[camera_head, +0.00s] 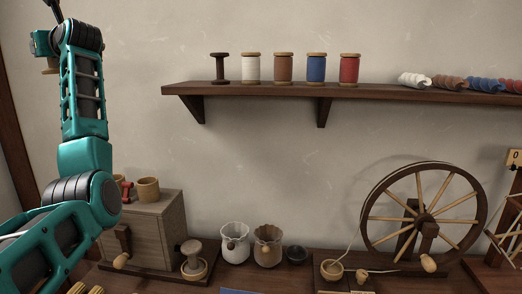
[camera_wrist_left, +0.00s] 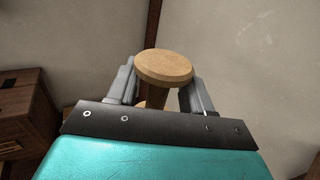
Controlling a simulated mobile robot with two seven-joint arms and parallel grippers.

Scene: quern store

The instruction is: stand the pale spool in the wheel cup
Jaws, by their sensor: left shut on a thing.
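My left gripper (camera_wrist_left: 159,88) is shut on the pale spool (camera_wrist_left: 164,67), a light wooden spool with a round flat end. The spool's shaft is partly hidden between the fingers. In the head view my left arm reaches up at the far left, high above the bench and far from the wheel. The wheel cup (camera_head: 332,269), a small tan cup, stands at the foot of the spinning wheel (camera_head: 424,217). I see nothing standing up out of it. My right gripper is not in view.
A wall shelf (camera_head: 270,91) holds a dark spool (camera_head: 220,68), several coloured spools and lying skeins.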

